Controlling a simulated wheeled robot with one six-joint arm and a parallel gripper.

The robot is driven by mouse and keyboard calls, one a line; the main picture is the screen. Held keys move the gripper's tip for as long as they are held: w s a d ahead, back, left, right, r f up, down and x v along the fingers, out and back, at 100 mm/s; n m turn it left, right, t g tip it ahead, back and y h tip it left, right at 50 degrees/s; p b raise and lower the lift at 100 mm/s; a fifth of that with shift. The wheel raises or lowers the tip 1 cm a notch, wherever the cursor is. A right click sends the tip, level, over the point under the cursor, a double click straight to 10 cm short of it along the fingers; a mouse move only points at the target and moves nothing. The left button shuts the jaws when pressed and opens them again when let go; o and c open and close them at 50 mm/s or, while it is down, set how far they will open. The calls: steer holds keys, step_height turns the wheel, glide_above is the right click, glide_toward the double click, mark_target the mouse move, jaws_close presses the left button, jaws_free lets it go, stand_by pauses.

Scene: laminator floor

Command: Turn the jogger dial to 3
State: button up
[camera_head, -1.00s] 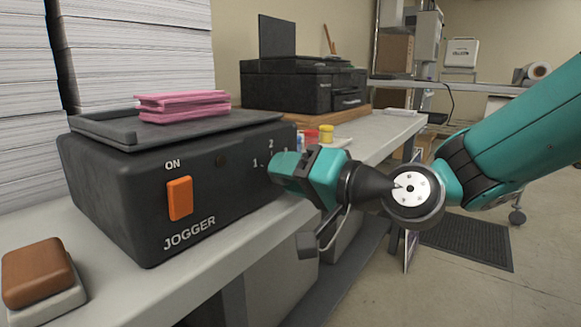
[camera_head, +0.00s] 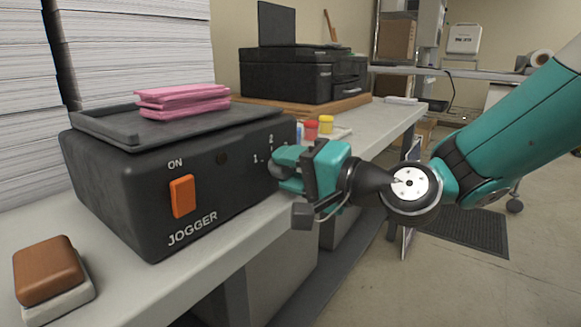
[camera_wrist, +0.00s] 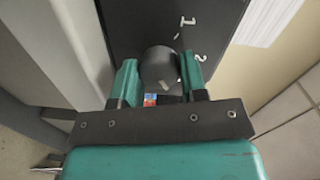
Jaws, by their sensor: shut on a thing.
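The black jogger (camera_head: 135,200) stands on the counter, with an orange ON switch (camera_head: 182,196) on its front. Its dial is hidden behind my gripper in the head view, with the marks 1 and 2 showing beside it. In the wrist view the round dark dial (camera_wrist: 160,68) sits between my fingers, with a light pointer mark on it. The digits 1 and 2 show on the dark panel above and right of it. My gripper (camera_head: 278,168) is shut on the dial; it also shows in the wrist view (camera_wrist: 160,80). The 3 is not visible.
Pink pads (camera_head: 182,100) lie on the jogger's top tray. A brown-topped block (camera_head: 50,272) sits at the counter's front left. A black printer (camera_head: 303,78) and red and yellow jars (camera_head: 325,124) stand behind. Paper stacks (camera_head: 130,45) rise at the back left.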

steer(key=shift+w+r, duration=0.15)
steer(key=o, duration=0.9)
steer(key=shift+d, duration=0.1)
steer(key=b+v, duration=0.4)
steer(key=v, duration=0.4)
steer(key=b+v, duration=0.4)
steer(key=v, duration=0.5)
steer(key=shift+s+d+f+b, duration=0.1)
steer(key=shift+s+f+b, duration=0.15)
steer(key=shift+b, duration=0.15)
